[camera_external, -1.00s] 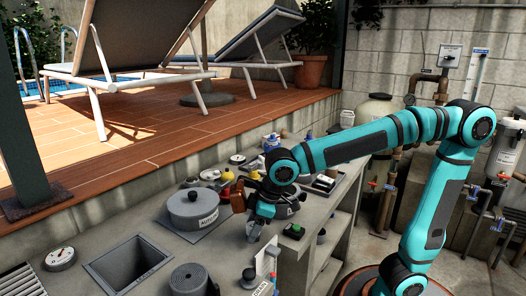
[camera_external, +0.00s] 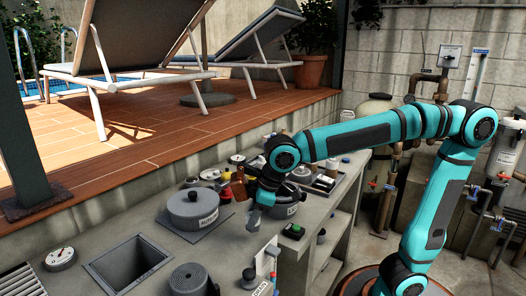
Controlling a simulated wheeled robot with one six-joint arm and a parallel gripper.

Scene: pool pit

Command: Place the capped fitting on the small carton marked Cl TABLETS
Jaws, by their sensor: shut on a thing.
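My gripper (camera_external: 254,217) points down over the grey counter, just right of the round grey lidded unit marked AUTO (camera_external: 193,208). It is shut on a small grey piece (camera_external: 253,224), which seems to be the capped fitting. The piece is too small and dark to make out its cap. It appears to be held above the counter. I cannot make out the Cl TABLETS lettering on anything, so I cannot tell which item is the small carton. My arm hides part of the counter behind the gripper.
A brown bottle (camera_external: 238,186) stands close to the gripper's left. A grey pot-like unit (camera_external: 286,209) is close to its right. A white upright plate (camera_external: 267,257) stands in front. A square opening (camera_external: 127,264) and a ribbed grey cylinder (camera_external: 190,280) lie front left.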

